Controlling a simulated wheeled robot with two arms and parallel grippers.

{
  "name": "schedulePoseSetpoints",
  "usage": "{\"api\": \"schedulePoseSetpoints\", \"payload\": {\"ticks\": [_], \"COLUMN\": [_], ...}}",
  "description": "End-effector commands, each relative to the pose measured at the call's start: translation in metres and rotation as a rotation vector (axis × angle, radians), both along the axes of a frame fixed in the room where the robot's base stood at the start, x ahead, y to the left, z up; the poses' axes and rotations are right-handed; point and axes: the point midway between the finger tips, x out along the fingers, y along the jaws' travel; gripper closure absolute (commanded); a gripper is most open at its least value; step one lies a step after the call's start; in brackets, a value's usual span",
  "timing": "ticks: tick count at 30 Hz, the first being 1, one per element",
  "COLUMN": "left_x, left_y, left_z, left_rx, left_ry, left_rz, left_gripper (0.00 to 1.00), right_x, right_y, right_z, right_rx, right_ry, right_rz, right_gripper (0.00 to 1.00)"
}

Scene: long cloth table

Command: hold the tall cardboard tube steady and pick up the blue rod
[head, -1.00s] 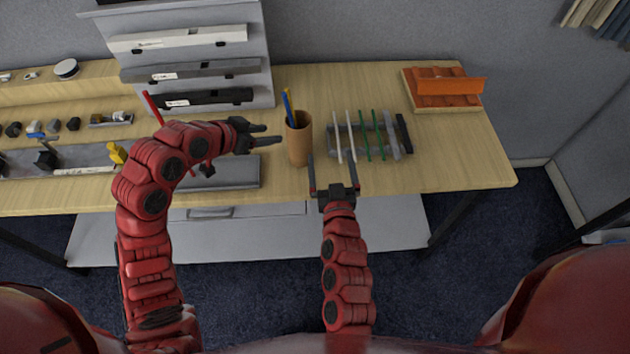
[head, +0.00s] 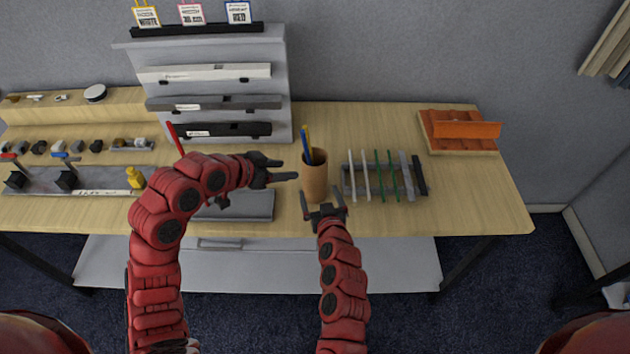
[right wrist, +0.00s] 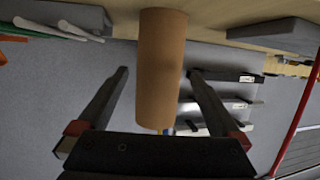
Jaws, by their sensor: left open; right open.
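The tall brown cardboard tube (head: 314,182) stands upright on the table. The blue rod (head: 306,146) sticks out of its top, with a yellow one beside it. My left gripper (head: 285,169) is open just left of the tube, fingers pointing at it. My right gripper (head: 321,197) is open and empty at the tube's near side, low by its base. In the right wrist view the tube (right wrist: 161,72) appears upside down between the two open fingers (right wrist: 159,73), with gaps on both sides. I cannot tell how deep it is between them.
A rack (head: 348,193) with white and green sticks stands close to the right of the tube. A grey stepped display (head: 215,90) is behind left. An orange-topped block (head: 466,130) is at the right. Bare table (head: 460,200) lies right of the rack.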

Motion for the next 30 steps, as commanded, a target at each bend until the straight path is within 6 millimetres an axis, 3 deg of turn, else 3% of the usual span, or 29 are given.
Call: {"api": "schedulePoseSetpoints", "payload": {"ticks": [6, 12, 28, 30], "left_x": [0.0, 0.0, 0.0, 0.0], "left_y": [0.0, 0.0, 0.0, 0.0], "left_z": [0.0, 0.0, 0.0, 0.0], "left_rx": [0.0, 0.0, 0.0, 0.0], "left_ry": [0.0, 0.0, 0.0, 0.0], "left_rz": [0.0, 0.0, 0.0, 0.0], "left_gripper": [0.5, 0.5, 0.5, 0.5], "right_x": [0.034, 0.056, 0.068, 0.068], "right_y": [0.006, 0.011, 0.014, 0.014], "right_z": [-0.01, -0.018, -0.023, -0.023], "right_rx": [0.0, 0.002, 0.001, 0.001], "right_ry": [-0.001, 0.0, 0.002, 0.002], "right_rz": [-0.001, -0.002, 0.0, 0.0], "right_gripper": [0.0, 0.0, 0.0, 0.09]}}
